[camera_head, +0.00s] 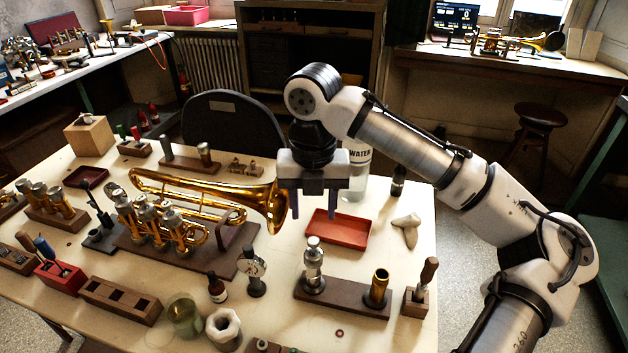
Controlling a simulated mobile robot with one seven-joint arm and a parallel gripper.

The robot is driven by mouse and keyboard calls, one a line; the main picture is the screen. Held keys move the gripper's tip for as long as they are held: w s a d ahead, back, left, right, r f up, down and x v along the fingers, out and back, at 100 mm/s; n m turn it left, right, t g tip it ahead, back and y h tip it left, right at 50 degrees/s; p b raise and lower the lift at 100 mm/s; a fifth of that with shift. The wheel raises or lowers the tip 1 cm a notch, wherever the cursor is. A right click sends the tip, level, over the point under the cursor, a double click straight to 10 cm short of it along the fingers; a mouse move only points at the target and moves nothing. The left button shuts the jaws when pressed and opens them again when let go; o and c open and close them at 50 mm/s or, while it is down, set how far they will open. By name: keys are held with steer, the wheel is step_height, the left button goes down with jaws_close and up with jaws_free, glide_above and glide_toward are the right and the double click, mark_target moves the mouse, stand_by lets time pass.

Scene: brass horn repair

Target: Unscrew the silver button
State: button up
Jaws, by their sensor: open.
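A silver piston valve (313,268) stands upright on a dark wooden block (345,298), with a small silver button (313,241) on its top. A brass trumpet (205,190) with silver valve caps (148,213) lies on a dark wooden board to the left. Small buttons there are hard to make out, so I cannot tell for sure which silver button is meant. My gripper (314,205) points down, open and empty. It hangs above the table, behind the piston valve in the picture and right of the trumpet bell, apart from both.
A red tray (338,230) lies just below my gripper. A brass cylinder (378,285) stands on the same block as the valve. Jars and small bottles crowd the front left.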

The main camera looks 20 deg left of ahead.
mark_target(313, 240)
step_height(313, 240, down, 7)
steer(key=shift+f, duration=0.1)
steer(key=shift+c, duration=0.4)
jaws_close()
steer(key=shift+n+p, duration=0.55)
steer(key=shift+n, duration=2.05)
steer(key=shift+n, duration=0.9)
steer(key=n, duration=0.3)
